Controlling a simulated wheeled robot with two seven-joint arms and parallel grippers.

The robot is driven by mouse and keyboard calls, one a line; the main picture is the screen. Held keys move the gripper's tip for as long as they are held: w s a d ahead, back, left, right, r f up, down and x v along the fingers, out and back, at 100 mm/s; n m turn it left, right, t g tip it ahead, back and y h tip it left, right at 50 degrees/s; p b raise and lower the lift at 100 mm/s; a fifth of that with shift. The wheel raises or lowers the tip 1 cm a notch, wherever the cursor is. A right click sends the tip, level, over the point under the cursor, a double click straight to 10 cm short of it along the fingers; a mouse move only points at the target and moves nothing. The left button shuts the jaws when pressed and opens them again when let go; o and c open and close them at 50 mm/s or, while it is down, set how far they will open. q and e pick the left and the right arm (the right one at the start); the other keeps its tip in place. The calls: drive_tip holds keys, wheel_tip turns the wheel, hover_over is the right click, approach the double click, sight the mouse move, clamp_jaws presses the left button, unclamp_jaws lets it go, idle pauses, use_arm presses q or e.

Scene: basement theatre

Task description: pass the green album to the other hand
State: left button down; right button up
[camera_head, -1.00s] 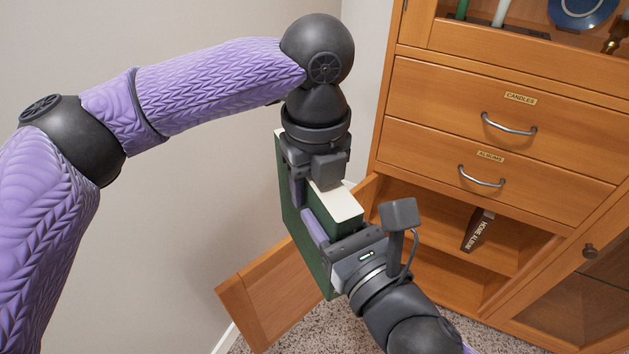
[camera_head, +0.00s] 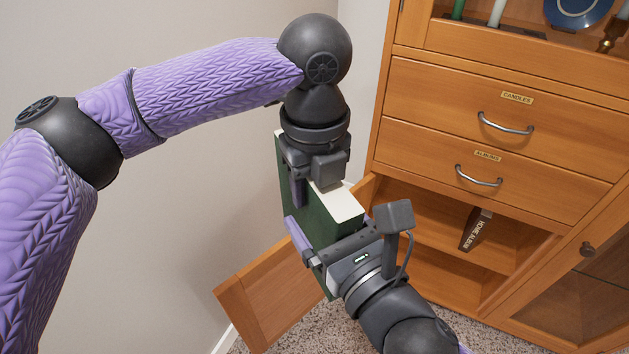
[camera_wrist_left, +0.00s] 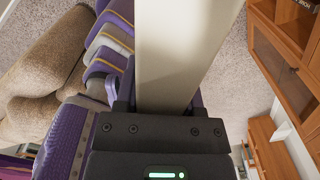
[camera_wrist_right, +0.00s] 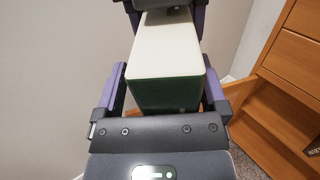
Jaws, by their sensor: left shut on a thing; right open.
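The green album (camera_head: 345,222) hangs in front of the cabinet with its cream page edge up. My left gripper (camera_head: 318,188) comes down from above and is shut on the album's upper end. In the left wrist view the cream page block (camera_wrist_left: 178,50) runs between the left fingers (camera_wrist_left: 160,98). My right gripper (camera_head: 325,243) is open at the album's lower near end. In the right wrist view the green end of the album (camera_wrist_right: 166,93) lies between the spread right fingers (camera_wrist_right: 165,88), with a gap visible at least on the left.
A wooden cabinet stands at right with a candles drawer (camera_head: 480,107), an albums drawer (camera_head: 450,165) and a shelf holding a dark home album (camera_head: 474,230). An open cabinet door (camera_head: 270,295) is low behind the album. A bare wall (camera_head: 190,190) is at left.

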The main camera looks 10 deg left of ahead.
drive_tip(key=shift+m+h, duration=0.3)
drive_tip(key=shift+h, duration=0.2)
drive_tip(key=f, duration=0.1)
drive_tip(key=d+f, duration=0.1)
drive_tip(key=f, duration=0.3)
drive_tip(key=shift+d+f, duration=0.2)
drive_tip(key=shift+d, duration=0.15)
drive_tip(key=s+d+f+n+g+h, duration=0.1)
drive_tip(key=d+f+n+h, duration=0.1)
drive_tip(key=d+f+n, duration=0.5)
drive_tip(key=s+d+f+n+g+h, duration=0.1)
drive_tip(key=f+n, duration=0.4)
drive_tip(key=f, duration=0.6)
drive_tip(key=s+d+f+n+g+h, duration=0.2)
drive_tip(key=d+f+n, duration=0.3)
drive_tip(key=f, duration=0.4)
drive_tip(key=s+d+f+n+g+h, duration=0.2)
drive_tip(key=s+d+f+n+g, duration=0.15)
drive_tip(key=s+f+n, duration=0.35)
drive_tip(key=s+d+f+n+g+h, duration=0.25)
drive_tip(key=s+d+f, duration=0.3)
drive_tip(key=s, duration=0.35)
drive_tip(key=s+d+f+n+g+h, duration=0.1)
drive_tip(key=s+n+g, duration=0.3)
drive_tip(key=s, duration=1.1)
drive_tip(key=shift+s+d+f+n+g+h, duration=0.2)
drive_tip(key=shift+s+f+n+g+h, duration=0.15)
drive_tip(key=shift+f+n, duration=0.3)
drive_tip(key=shift+w+f, duration=0.1)
